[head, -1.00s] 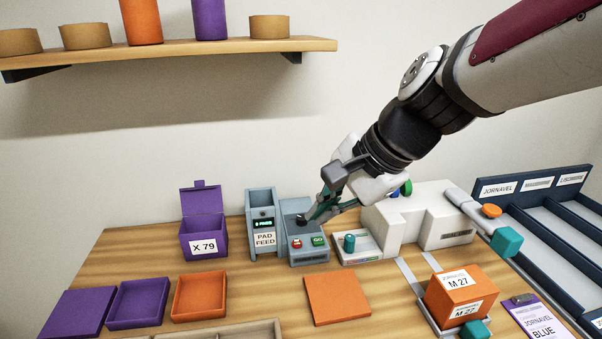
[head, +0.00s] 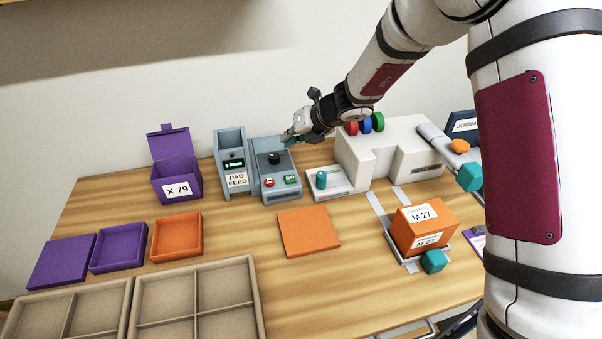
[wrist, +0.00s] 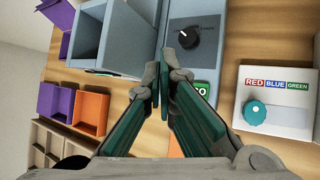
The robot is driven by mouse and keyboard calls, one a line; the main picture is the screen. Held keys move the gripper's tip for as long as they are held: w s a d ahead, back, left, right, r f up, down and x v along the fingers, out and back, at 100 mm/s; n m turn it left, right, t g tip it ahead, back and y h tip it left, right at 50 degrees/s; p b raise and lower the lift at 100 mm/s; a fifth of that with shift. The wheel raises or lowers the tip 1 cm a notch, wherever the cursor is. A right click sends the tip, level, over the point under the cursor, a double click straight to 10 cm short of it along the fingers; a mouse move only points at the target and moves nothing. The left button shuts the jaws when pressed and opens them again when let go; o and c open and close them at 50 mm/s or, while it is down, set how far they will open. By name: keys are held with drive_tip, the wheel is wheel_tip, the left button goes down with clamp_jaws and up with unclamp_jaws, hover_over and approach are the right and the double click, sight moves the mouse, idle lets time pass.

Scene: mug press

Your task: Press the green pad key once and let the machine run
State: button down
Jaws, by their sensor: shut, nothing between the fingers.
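The green GO key (head: 291,180) sits on the sloped front of the grey-blue pad machine (head: 282,194), right of a red key (head: 269,183) and below a black dial (head: 274,158). In the wrist view the GO key (wrist: 201,88) is partly hidden by a finger; the dial (wrist: 188,38) shows clearly. The PAD FEED tower (head: 236,181) adjoins the machine on the left and has a small lit display, too small to read surely. My gripper (head: 288,138) is shut and empty, near the machine's upper back edge in the head view, apart from the GO key.
A white unit with a teal knob (head: 321,180) and a larger white press (head: 380,155) stand right of the machine. An orange M 27 box (head: 424,226) is in front. A purple X 79 bin (head: 176,182) is left. An orange pad (head: 308,232) lies in front.

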drive_tip(key=shift+w+d+f+m, duration=0.2)
drive_tip(key=shift+w+f+m, duration=0.1)
drive_tip(key=shift+f+m, duration=0.15)
drive_tip(key=shift+w+d+f+m, duration=0.15)
drive_tip(key=shift+w+f+m, duration=0.15)
drive_tip(key=shift+f, duration=0.25)
drive_tip(key=b, duration=0.5)
hover_over(292, 176)
wheel_tip(292, 176, down, 5)
drive_tip(key=shift+w, duration=0.1)
wheel_tip(292, 176, down, 4)
drive_tip(key=b, duration=0.3)
drive_tip(key=shift+r+b, duration=0.15)
drive_tip(key=shift+b, duration=0.15)
drive_tip(key=shift+f, duration=0.2)
drive_tip(key=shift+f+b, duration=0.3)
drive_tip(key=shift+b, duration=0.15)
